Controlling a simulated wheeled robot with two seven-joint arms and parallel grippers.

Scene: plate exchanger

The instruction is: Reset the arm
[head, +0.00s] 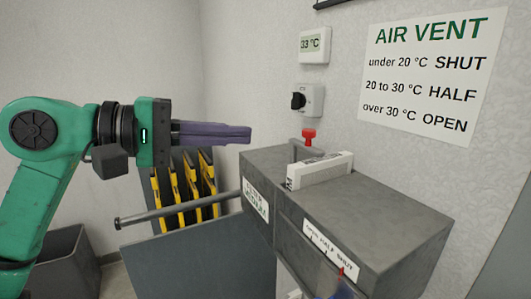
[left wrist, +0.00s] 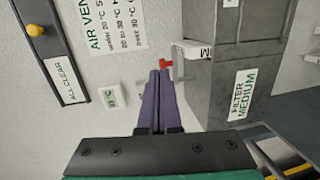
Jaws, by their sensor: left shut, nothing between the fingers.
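My left gripper (head: 247,134) is shut and empty, its purple fingers pointing right in the head view. Its tips hang in the air left of a red-topped handle (head: 309,134) on a grey box (head: 370,212). In the left wrist view the shut fingers (left wrist: 160,76) point up the picture, with the red handle (left wrist: 166,64) showing just beyond their tips. The green left arm (head: 40,135) is bent, coming in from the left. My right gripper is not in view.
A white-edged panel (head: 320,170) stands in the box's top slot. A rack of yellow-and-black pieces (head: 185,195) stands below the left gripper, with a grey bar (head: 160,216) near it. The wall carries a 33 °C display (head: 313,44), a black knob (head: 298,100) and an AIR VENT sign (head: 430,70).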

